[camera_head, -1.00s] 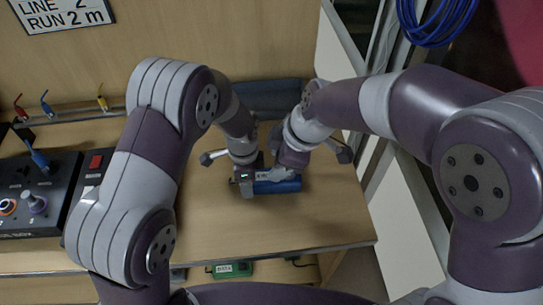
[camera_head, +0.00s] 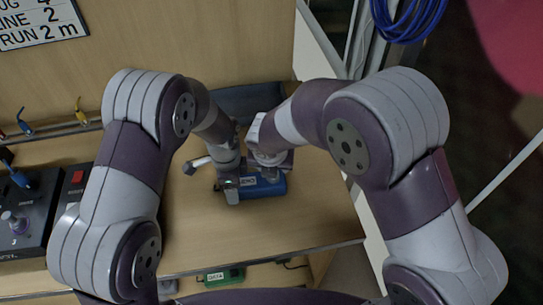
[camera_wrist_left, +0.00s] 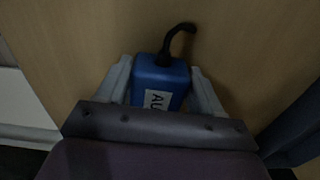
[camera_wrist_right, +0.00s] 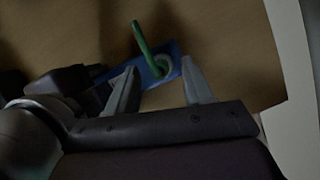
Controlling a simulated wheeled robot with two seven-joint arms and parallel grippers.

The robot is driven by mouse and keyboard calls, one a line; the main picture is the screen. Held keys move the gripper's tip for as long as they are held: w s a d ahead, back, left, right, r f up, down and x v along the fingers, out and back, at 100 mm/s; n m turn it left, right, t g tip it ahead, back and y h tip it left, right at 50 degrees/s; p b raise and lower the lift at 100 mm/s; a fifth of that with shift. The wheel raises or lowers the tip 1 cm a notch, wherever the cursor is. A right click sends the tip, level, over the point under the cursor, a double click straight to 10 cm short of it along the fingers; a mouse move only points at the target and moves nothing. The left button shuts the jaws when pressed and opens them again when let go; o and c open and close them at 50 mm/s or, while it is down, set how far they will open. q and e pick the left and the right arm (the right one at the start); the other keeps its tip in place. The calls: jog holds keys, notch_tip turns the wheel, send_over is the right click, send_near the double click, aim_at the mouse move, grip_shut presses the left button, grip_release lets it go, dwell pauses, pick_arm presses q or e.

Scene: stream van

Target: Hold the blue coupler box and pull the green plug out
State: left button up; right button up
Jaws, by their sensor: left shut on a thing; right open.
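The blue coupler box (camera_head: 268,188) lies on the wooden table, with a white label on it. My left gripper (camera_head: 231,190) is shut on its left end; in the left wrist view its fingers straddle the box (camera_wrist_left: 158,80), and a black cable leaves the far end. My right gripper (camera_head: 268,162) is by the right part of the box. In the right wrist view my right gripper (camera_wrist_right: 162,82) is open, with a green cable (camera_wrist_right: 143,45) and the blue box end (camera_wrist_right: 158,75) between and beyond its fingers. The green plug's body is not clearly distinguishable there.
A black control box (camera_head: 22,222) with knobs stands at the left. A green labelled box (camera_head: 222,275) sits below the table's front edge. A dark blue pad (camera_head: 247,105) lies at the back. The table front is clear.

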jog(key=shift+w+f, duration=0.15)
jog(key=shift+f, duration=0.35)
grip_shut()
jog(key=shift+r, duration=0.1)
jog(key=shift+r, duration=1.35)
jog(key=shift+r, duration=0.15)
